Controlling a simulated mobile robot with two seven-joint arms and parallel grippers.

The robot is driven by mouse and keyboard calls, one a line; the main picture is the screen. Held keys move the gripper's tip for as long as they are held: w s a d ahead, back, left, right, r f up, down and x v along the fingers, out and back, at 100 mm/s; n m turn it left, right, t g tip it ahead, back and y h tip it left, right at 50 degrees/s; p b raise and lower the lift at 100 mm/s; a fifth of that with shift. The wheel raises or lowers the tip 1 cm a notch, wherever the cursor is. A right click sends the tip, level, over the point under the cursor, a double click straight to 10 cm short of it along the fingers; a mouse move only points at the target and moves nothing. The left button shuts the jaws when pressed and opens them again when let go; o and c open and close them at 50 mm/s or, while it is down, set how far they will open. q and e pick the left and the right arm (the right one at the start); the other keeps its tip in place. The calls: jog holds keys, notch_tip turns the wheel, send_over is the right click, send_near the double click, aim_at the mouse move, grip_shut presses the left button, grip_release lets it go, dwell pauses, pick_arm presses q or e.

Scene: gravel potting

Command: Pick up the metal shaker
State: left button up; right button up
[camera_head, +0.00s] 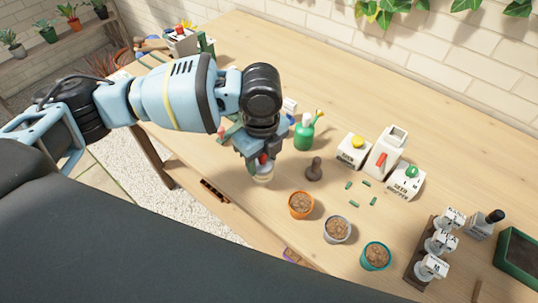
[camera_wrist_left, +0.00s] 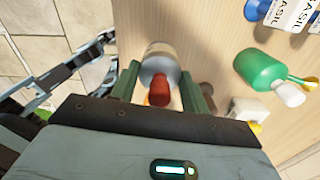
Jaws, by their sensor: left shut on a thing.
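The metal shaker (camera_head: 263,177) is a pale grey cylinder with a red top, near the front edge of the table. It also shows in the left wrist view (camera_wrist_left: 160,63), between the green fingers with its red top towards the camera. My left gripper (camera_head: 260,160) reaches down from above and is shut on the shaker. The gripper hides much of the shaker in the head view. I cannot tell whether its base touches the table. My right gripper is not in view.
Orange (camera_head: 301,206), grey (camera_head: 337,230) and teal (camera_head: 376,256) pots line the front. White containers, including one labelled seed hopper (camera_head: 404,184), stand behind. The back middle of the table is clear.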

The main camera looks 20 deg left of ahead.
pick_arm(q)
jog(key=s+a+r, duration=0.1)
jog(key=s+a, duration=0.4)
jog(key=s, duration=0.7)
jog(key=shift+s+a+r+p, duration=0.2)
jog(key=shift+s+p, duration=0.05)
jog(key=shift+p, duration=0.1)
jog(key=o, duration=0.4)
jog(key=shift+c, duration=1)
jog(key=w+r+n, duration=0.2)
jog(key=n, duration=1)
jog(key=w+a+r+n, duration=0.1)
jog(key=w+r+n, duration=0.1)
jog(key=n, duration=0.9)
jog(key=shift+w+a+r+n, duration=0.3)
jog(key=shift+w+n, duration=0.1)
jog(key=shift+w, duration=0.4)
